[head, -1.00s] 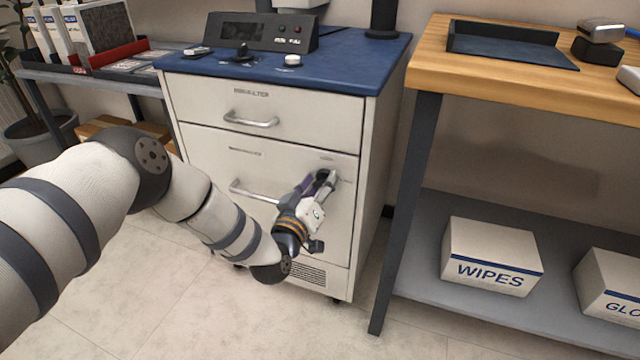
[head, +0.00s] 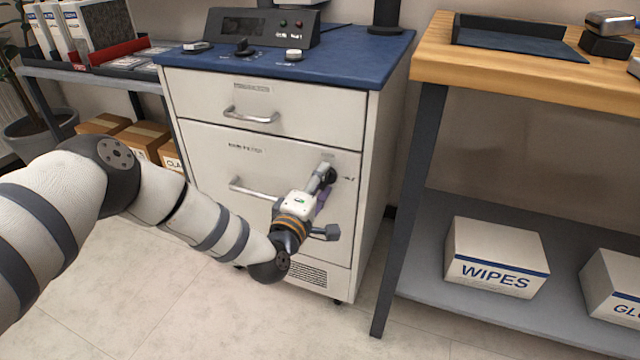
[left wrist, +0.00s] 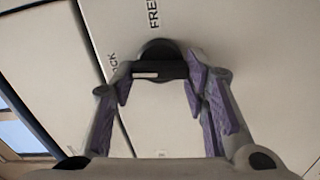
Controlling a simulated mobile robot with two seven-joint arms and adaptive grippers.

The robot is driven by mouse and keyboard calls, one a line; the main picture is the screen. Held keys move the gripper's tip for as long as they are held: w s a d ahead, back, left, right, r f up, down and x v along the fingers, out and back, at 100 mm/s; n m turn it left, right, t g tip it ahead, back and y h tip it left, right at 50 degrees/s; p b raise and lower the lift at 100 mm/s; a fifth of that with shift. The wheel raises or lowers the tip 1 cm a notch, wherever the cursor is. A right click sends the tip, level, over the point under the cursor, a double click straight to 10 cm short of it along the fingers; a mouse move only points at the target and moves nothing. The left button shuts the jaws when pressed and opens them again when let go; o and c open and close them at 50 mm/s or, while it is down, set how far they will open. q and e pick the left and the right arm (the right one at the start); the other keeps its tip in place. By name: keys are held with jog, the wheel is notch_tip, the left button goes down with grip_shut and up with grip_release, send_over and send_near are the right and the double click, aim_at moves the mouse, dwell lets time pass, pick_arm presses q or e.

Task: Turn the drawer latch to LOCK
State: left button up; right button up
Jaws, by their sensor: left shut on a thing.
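The drawer latch is a black round knob with a bar grip (left wrist: 160,70) on the lower drawer's front (head: 222,162). It also shows at the drawer's upper right in the head view (head: 327,173), partly covered by my gripper. My left gripper (head: 322,184) is shut on the bar, with a purple-padded finger at each end in the left wrist view (left wrist: 157,80). The bar's pale mark is at its left end there, toward the partly hidden LOCK word (left wrist: 112,60). The FREE word (left wrist: 153,14) is above the knob in that view. My right gripper is not in view.
The cabinet's blue top (head: 345,62) carries a control box (head: 262,27) and knobs. Drawer handles (head: 250,116) stick out from the front. A wooden bench (head: 500,70) stands to the right, with a WIPES box (head: 496,257) on its lower shelf. Floor in front is clear.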

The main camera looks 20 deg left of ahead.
pick_arm(q)
jog(key=shift+f+n, duration=0.15)
jog(key=shift+n, duration=0.45)
jog(key=shift+d, duration=0.1)
jog(key=o, duration=1.2)
jog(key=shift+c, duration=0.2)
jog(key=s, duration=1.2)
jog(key=shift+a, duration=0.25)
